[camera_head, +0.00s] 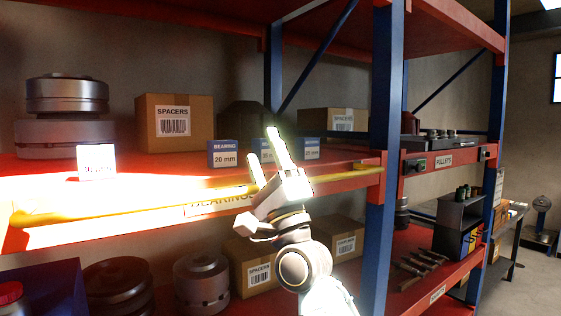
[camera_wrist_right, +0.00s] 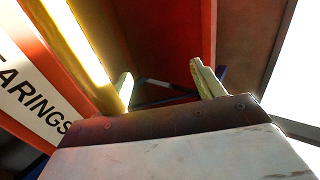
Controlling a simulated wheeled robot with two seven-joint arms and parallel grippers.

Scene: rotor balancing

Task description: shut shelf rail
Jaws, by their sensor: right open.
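The shelf rail (camera_head: 130,205) is a yellow bar running along the front of the red bearings shelf, from a bent end at far left towards a yellow piece (camera_head: 368,167) by the blue post. My gripper hides part of it, and I cannot tell whether its right end is latched. My right gripper (camera_head: 263,146) is open and empty, fingers pointing up, in front of the shelf edge near the rail. In the right wrist view the rail (camera_wrist_right: 72,42) runs close beside one finger of the gripper (camera_wrist_right: 162,84); contact is unclear. My left gripper is not seen.
Small blue-and-white bearing boxes (camera_head: 222,154), a spacers carton (camera_head: 175,122) and metal rotors (camera_head: 68,95) stand on the shelf. A blue post (camera_head: 383,130) rises right of my gripper. Open floor lies at far right.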

